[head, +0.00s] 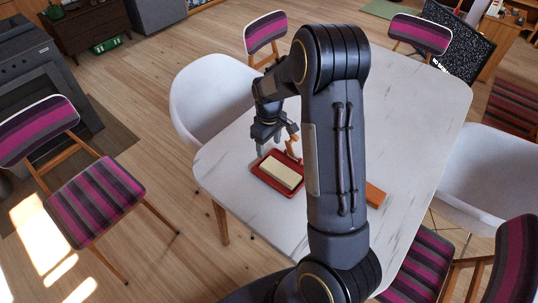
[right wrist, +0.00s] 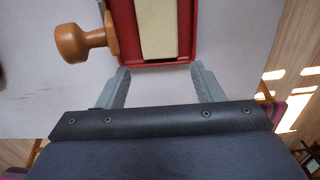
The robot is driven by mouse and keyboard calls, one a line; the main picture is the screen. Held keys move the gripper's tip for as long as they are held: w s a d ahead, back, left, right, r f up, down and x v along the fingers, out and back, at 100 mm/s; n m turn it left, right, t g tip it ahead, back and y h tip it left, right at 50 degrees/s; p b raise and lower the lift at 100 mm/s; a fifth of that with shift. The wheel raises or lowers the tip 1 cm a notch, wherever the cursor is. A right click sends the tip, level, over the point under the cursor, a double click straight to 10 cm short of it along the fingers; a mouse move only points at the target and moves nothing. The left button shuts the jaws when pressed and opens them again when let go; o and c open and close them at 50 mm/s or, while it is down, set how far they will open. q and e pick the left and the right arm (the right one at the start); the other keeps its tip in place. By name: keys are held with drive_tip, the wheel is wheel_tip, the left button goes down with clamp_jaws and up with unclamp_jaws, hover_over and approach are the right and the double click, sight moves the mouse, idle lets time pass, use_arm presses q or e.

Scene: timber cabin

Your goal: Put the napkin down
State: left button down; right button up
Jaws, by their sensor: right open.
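My right gripper (head: 272,146) points down above the tray's edge in the head view. In the right wrist view its two fingers (right wrist: 160,70) are spread apart, with nothing between them, just short of the tray's near edge. My left gripper is not in view.
A turned wooden piece (right wrist: 82,42) is beside the tray's left side in the wrist view. An orange-brown block (head: 375,195) is partly hidden behind my arm. White and striped chairs surround the table (head: 420,105). The table's right part is clear.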

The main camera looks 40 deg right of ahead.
drive_tip(key=s+a+r+m+t+y, duration=0.1)
drive_tip(key=s+a+r, duration=0.2)
drive_tip(key=s+r, duration=0.3)
drive_tip(key=s+a+r+m+t+y, duration=0.2)
drive_tip(key=s+a+r, duration=0.15)
drive_tip(key=r, duration=0.45)
drive_tip(key=s+a+r+m+t, duration=0.1)
drive_tip(key=s+a, duration=0.3)
drive_tip(key=s, duration=0.3)
drive_tip(key=s+a+r+m+t, duration=0.1)
drive_tip(key=s+a, duration=0.2)
drive_tip(key=s, duration=0.4)
drive_tip(key=shift+s+a+r+t+y, duration=0.15)
drive_tip(key=shift+s+a+t+y, duration=0.15)
drive_tip(key=shift+s+a+y, duration=0.1)
drive_tip(key=shift+c, duration=0.4)
